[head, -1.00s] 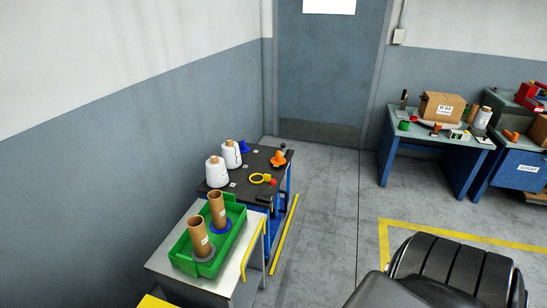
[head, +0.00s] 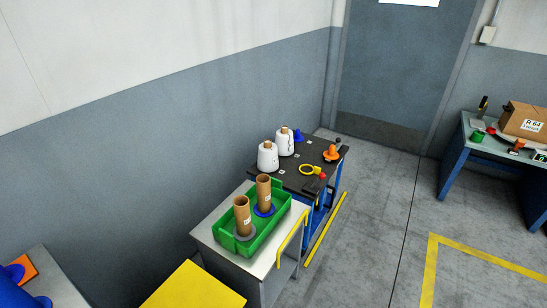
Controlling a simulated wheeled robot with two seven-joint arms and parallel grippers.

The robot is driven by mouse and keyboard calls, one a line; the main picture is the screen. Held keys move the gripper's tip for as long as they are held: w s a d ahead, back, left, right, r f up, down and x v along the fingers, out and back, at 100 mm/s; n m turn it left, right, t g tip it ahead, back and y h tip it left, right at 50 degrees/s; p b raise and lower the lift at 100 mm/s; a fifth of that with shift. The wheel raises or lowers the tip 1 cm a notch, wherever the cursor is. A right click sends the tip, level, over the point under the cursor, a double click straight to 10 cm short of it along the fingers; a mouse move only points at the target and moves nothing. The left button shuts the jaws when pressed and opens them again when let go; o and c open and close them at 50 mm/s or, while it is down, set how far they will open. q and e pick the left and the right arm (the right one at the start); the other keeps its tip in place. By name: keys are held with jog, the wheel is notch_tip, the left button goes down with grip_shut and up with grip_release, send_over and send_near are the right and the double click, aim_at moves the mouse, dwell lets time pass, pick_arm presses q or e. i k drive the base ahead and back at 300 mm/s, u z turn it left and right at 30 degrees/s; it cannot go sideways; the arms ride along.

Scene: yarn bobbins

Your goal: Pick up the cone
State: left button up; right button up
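Several cone-like things stand on the dark-topped table (head: 306,172) against the wall, and I cannot tell which one the task means. A white yarn cone (head: 268,158) on a brown core stands upright at the table's left. A second white yarn cone (head: 285,143) stands just behind it. A small blue cone (head: 298,136) is at the back, partly hidden by the second white one. An orange cone (head: 331,153) with a wide base is near the right edge. Neither of my grippers is in view.
A grey cart (head: 281,254) in front carries a green tray (head: 268,238) with two brown tubes (head: 242,215) and has a yellow handle (head: 291,238). A yellow surface (head: 196,286) lies nearer. A workbench (head: 457,155) with a box (head: 520,121) is at right. The floor (head: 380,215) between is clear.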

aim_at(268, 162)
jog(key=z, duration=0.45)
jog(key=k, duration=0.55)
jog(key=z, duration=1.15)
jog(key=i, duration=2.8)
jog(key=u, duration=0.4)
jog(key=i, duration=1.1)
jog(key=u, duration=1.8)
jog(key=i, duration=0.9)
jog(key=u, duration=0.8)
